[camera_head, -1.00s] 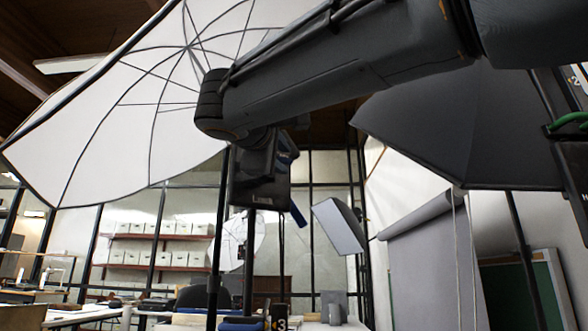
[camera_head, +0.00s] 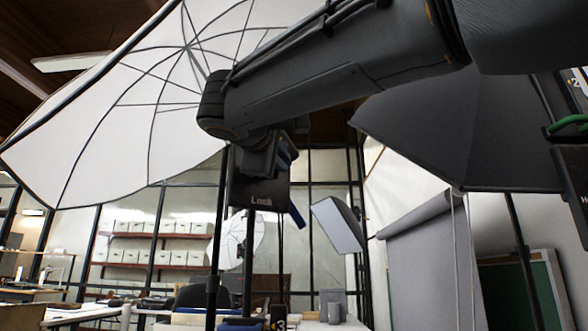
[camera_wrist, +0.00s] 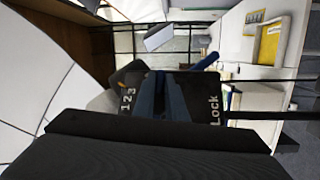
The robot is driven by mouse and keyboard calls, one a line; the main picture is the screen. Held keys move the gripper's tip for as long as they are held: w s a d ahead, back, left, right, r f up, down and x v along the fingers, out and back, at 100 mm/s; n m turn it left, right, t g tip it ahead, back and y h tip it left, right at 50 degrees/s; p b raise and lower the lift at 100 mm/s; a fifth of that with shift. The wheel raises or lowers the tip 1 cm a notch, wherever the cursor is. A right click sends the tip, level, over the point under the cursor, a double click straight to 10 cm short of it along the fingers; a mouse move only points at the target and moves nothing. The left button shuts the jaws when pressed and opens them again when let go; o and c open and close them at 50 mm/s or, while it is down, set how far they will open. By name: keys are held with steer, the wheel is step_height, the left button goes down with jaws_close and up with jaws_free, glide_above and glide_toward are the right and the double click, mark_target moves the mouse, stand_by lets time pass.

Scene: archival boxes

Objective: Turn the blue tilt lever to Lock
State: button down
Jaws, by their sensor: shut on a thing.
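The blue tilt lever (camera_head: 297,215) sticks out at the lower right of a dark plate (camera_head: 245,194) marked "Lock". In the wrist view, a blue lever end (camera_wrist: 207,62) shows above the "Lock" side of the dark mount (camera_wrist: 200,98), with "123" on its left side. My gripper (camera_head: 272,156) is at the top of the plate in the head view. In the wrist view, my gripper (camera_wrist: 164,95) is over the middle of the mount, between the two labels, shut on the blue lever. The held part is mostly hidden.
A large white umbrella (camera_head: 120,110) fills the upper left, close to my arm. A softbox (camera_head: 338,225) and a grey backdrop roll (camera_head: 420,212) stand behind. Shelves of archival boxes (camera_head: 155,242) line the back.

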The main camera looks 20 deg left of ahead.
steer(key=m+g+p, duration=0.1)
steer(key=g+p, duration=0.1)
steer(key=p, duration=0.1)
steer(key=f+m+g+p, duration=0.1)
steer(key=m+g+p, duration=0.1)
steer(key=p, duration=0.1)
steer(key=m+g+y+p, duration=0.1)
steer(key=m+g+p, duration=0.1)
steer(key=p, duration=0.1)
steer(key=shift+s+a+f, duration=0.15)
steer(key=shift+s+a, duration=0.15)
steer(key=shift+s, duration=0.05)
steer(key=shift+f+p, duration=0.1)
steer(key=shift+p, duration=0.2)
steer(key=c, duration=1.8)
jaws_free()
steer(key=shift+b, duration=0.5)
